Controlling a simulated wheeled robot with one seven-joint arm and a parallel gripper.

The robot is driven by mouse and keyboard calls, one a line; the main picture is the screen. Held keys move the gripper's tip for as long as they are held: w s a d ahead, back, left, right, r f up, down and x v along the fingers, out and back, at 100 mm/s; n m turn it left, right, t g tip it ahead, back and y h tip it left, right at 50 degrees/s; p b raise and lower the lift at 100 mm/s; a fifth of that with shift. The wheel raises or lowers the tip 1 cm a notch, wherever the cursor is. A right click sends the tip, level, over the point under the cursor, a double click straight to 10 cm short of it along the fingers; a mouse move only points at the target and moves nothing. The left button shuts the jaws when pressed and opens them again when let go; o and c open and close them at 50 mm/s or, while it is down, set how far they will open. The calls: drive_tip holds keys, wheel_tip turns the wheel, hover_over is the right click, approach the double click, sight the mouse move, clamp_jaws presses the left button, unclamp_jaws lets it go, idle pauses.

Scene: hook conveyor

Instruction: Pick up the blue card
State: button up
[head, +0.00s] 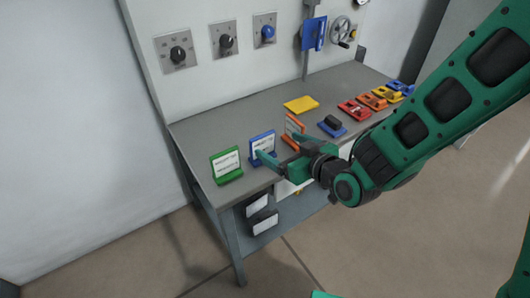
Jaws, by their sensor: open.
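The blue card (259,142) stands upright, with a white label on its face, near the front edge of the grey table. A green card (227,165) stands to its left and an orange card (292,128) to its right. My gripper (277,149) is open at the blue card's right side. Its green fingers point left toward the card, and one overlaps the card's lower right in the picture. I cannot tell whether a finger touches the card. The gripper partly hides the orange card's lower part.
The grey table (205,122) also holds a yellow plate (301,104), a blue block with a dark top (332,126) and several coloured pieces at the right. Knobs and a handwheel (342,29) are on the back panel. Dark boxes with white labels sit on the lower shelf.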

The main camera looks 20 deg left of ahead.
sight(265, 141)
drive_tip(key=a, duration=0.1)
drive_tip(key=w+a+f, duration=0.1)
drive_tip(key=a, duration=0.1)
drive_tip(key=w+a, duration=0.1)
drive_tip(key=shift+a+f, duration=0.2)
drive_tip(key=shift+f, duration=0.05)
drive_tip(key=shift+x, duration=3.05)
drive_tip(key=shift+s+a, duration=0.15)
drive_tip(key=shift+a, duration=0.05)
drive_tip(key=c, duration=1.2)
